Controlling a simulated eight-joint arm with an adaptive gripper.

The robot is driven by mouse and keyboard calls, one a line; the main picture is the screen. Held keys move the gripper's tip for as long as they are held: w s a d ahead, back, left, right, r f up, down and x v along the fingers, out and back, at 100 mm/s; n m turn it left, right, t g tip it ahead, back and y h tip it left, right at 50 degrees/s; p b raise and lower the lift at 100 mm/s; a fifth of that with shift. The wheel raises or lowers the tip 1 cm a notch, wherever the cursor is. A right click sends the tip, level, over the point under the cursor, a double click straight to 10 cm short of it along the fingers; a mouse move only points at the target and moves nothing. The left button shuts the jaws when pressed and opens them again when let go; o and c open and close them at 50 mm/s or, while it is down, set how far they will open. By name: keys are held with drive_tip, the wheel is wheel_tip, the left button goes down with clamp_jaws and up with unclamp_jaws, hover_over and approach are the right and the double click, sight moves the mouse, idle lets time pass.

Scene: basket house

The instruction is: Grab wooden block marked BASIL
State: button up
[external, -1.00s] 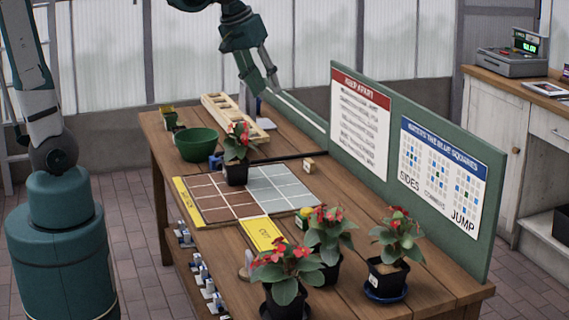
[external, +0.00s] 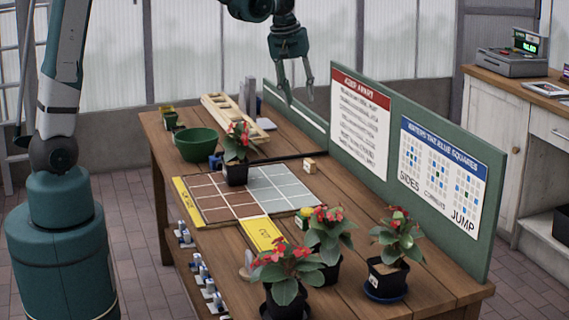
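A small wooden block (external: 309,165) with a dark mark stands on the table beside the grid board, near the foot of the green sign panel. Its lettering is too small to read, so I cannot tell if it says BASIL. My gripper (external: 300,101) hangs above the far part of the table, fingers pointing down and spread apart. Nothing is between the fingers. It is well above the block and beyond it, in front of the panel's far end.
A potted red-flowered plant (external: 236,172) stands on the grid board (external: 215,208). A green bowl (external: 198,144) and a wooden rack (external: 232,117) are at the far left. Several potted plants fill the near end. The green panel (external: 438,240) borders the right side.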

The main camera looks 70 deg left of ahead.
drive_tip(key=w+a+f+n+g, duration=0.1)
drive_tip(key=w+a+f+n, duration=0.2)
drive_tip(key=w+a+f, duration=0.55)
drive_tip(key=n+g, duration=0.1)
drive_tip(key=n, duration=0.2)
hover_over(310, 160)
drive_tip(key=shift+h, duration=0.3)
drive_tip(key=f, duration=0.8)
drive_tip(key=d+f, duration=0.1)
drive_tip(key=f, duration=0.3)
drive_tip(key=shift+s+f, duration=0.25)
drive_tip(key=shift+f, duration=0.05)
drive_tip(key=shift+a+f+n+g, duration=0.3)
drive_tip(key=shift+a+f, duration=0.05)
drive_tip(key=shift+f, duration=0.15)
drive_tip(key=shift+f, duration=0.1)
drive_tip(key=shift+f, duration=1.2)
drive_tip(key=shift+f, duration=0.1)
drive_tip(key=shift+w+f, duration=0.15)
drive_tip(key=shift+f, duration=2.35)
